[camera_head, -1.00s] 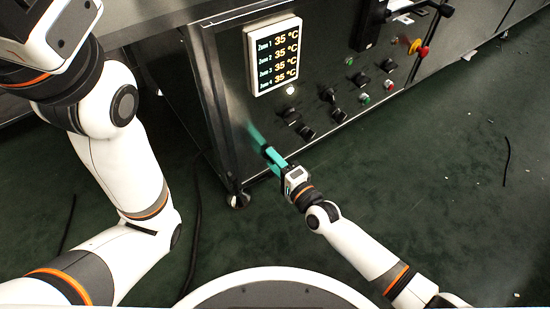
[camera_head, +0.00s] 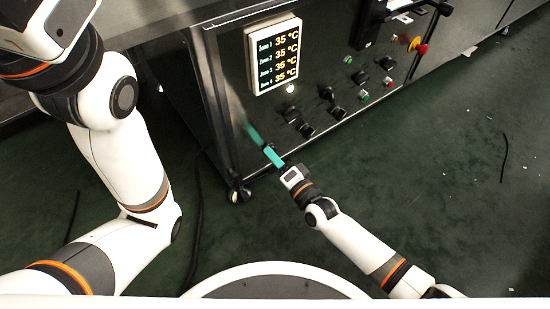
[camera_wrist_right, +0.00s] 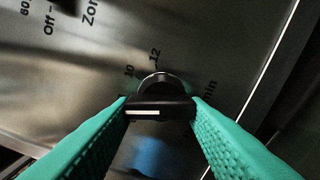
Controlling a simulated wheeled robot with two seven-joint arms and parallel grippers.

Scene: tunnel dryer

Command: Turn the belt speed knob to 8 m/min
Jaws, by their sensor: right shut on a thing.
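The belt speed knob (camera_wrist_right: 158,108) is black with a white line, on the metal panel in the right wrist view. Its white line lies toward the left of its face in that view. Marks 10 and 12 and the letters "min" show around it; the 8 mark is not visible. My right gripper (camera_head: 268,149) has teal fingers at the lower left of the panel in the head view. In the wrist view its fingers stand on both sides of the knob and are shut on it. The knob is hidden behind the gripper in the head view. My left gripper is out of view.
A display (camera_head: 274,54) reads 35 °C for several zones. Several black knobs (camera_head: 306,129) sit to the right of my gripper, with green and red buttons and a red emergency stop (camera_head: 422,49) farther right. Green floor lies open at right.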

